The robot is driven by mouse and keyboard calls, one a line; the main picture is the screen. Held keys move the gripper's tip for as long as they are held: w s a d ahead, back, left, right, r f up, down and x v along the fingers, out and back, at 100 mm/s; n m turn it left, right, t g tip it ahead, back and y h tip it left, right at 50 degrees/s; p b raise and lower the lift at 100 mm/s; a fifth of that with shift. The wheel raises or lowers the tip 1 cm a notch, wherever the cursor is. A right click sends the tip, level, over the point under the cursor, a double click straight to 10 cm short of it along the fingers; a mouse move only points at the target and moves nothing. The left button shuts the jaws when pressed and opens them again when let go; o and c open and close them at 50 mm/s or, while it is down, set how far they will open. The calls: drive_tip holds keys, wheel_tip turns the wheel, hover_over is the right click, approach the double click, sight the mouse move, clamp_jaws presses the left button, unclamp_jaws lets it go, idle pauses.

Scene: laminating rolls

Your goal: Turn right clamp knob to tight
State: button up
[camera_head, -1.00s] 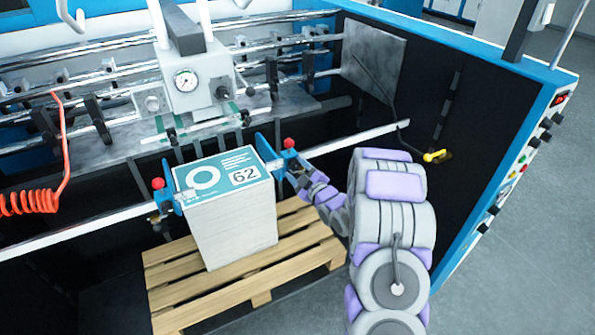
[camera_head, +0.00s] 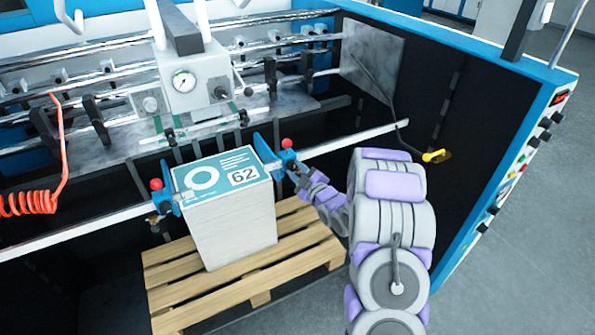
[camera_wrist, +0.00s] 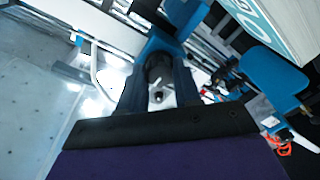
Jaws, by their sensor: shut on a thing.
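The right clamp (camera_head: 267,153) is blue with a red-topped part (camera_head: 287,143) and sits at the right edge of the stack's top. My gripper (camera_head: 293,169) reaches it from the right and below; its fingertips are small and partly hidden in the head view. In the wrist view, my gripper's dark fingers (camera_wrist: 158,92) are shut around a dark round knob (camera_wrist: 158,70) below the blue clamp body (camera_wrist: 163,42). No tightness mark on the knob is readable. The left clamp (camera_head: 165,197), also blue with a red top, is at the stack's left edge.
The white stack (camera_head: 235,235) with a teal label marked 62 stands on a wooden pallet (camera_head: 258,281). A white rail (camera_head: 362,135) runs behind the clamps. A gauge unit (camera_head: 190,85) hangs above. An orange coiled hose (camera_head: 28,203) is at left. Grey floor lies at right.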

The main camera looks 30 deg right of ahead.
drive_tip(key=shift+r, duration=0.15)
drive_tip(key=m+p, duration=0.1)
drive_tip(key=m, duration=0.3)
drive_tip(key=shift+m+p, duration=0.4)
drive_tip(key=m+t+p, duration=0.1)
drive_tip(key=m, duration=0.3)
drive_tip(key=shift+d+r+m+h+p, duration=0.1)
drive_tip(key=shift+m+h+p, duration=0.2)
drive_tip(key=shift+m, duration=0.1)
drive_tip(key=m+p, duration=0.1)
drive_tip(key=m, duration=0.3)
drive_tip(key=shift+m, duration=0.4)
drive_tip(key=shift+m+h, duration=0.5)
drive_tip(key=shift+m, duration=1.6)
drive_tip(key=o, duration=1.1)
drive_tip(key=shift+f, duration=0.3)
drive_tip(key=shift+c, duration=0.2)
drive_tip(key=shift+s, duration=0.1)
